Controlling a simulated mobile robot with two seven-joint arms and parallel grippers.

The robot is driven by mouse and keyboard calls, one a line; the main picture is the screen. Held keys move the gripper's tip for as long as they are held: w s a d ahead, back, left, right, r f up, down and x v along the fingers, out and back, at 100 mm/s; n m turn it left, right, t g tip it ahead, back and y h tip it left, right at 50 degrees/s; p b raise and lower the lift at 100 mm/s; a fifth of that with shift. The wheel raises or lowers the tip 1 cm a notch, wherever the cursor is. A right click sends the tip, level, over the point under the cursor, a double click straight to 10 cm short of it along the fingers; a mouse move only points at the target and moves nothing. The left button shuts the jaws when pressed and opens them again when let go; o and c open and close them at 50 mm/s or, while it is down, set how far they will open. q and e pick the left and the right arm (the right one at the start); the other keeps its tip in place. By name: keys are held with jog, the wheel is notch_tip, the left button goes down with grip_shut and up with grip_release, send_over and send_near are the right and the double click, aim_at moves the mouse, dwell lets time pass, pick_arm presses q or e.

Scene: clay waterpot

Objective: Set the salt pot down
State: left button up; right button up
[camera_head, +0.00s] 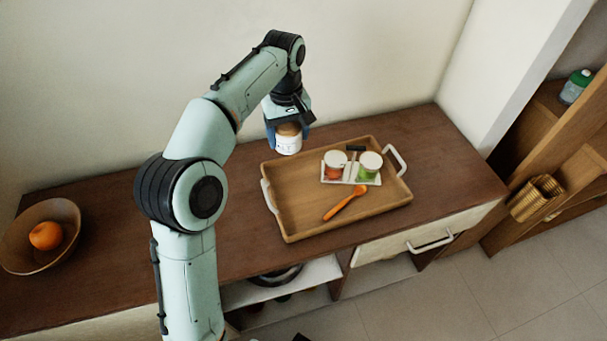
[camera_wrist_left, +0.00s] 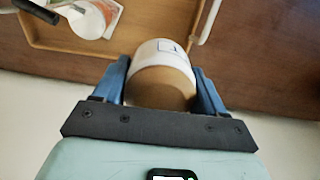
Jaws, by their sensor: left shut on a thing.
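My left gripper (camera_head: 289,129) is shut on the salt pot (camera_head: 288,144), a white pot with a tan end and a small dark-edged label. The pot hangs near the back left corner of the wooden tray (camera_head: 297,213); its exact height is hard to judge. In the left wrist view the blue fingers of my left gripper (camera_wrist_left: 163,88) stand on either side of the salt pot (camera_wrist_left: 162,62), with the tray (camera_wrist_left: 75,45) beyond it. A small white caddy (camera_head: 347,180) on the tray holds a red-labelled pot (camera_head: 335,164) and a green-labelled pot (camera_head: 369,165).
An orange spoon (camera_head: 345,203) lies on the tray in front of the caddy. The tray's left part is bare. A wooden bowl (camera_head: 22,258) with an orange (camera_head: 46,236) stands at the far left of the dark countertop (camera_head: 450,165). A wall runs behind.

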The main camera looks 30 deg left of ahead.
pick_arm(q)
notch_tip(320, 180, down, 10)
jog(key=shift+r+b, duration=0.1)
jog(key=shift+b, duration=0.85)
jog(key=shift+f+b, duration=0.4)
jog(key=shift+f, duration=2.05)
pick_arm(e)
jog(key=shift+s+f, duration=0.3)
jog(key=shift+f, duration=0.6)
jog(key=shift+s+f, duration=0.3)
jog(key=shift+f, duration=0.55)
pick_arm(q)
jog(key=shift+f, duration=0.2)
jog(key=o, duration=1.2)
jog(key=shift+r, duration=0.1)
notch_tip(320, 180, up, 12)
jog(key=shift+r+p, duration=0.1)
jog(key=shift+p, duration=1.15)
pick_arm(e)
jog(key=r, duration=0.1)
jog(key=w+r, duration=0.1)
jog(key=shift+r, duration=0.3)
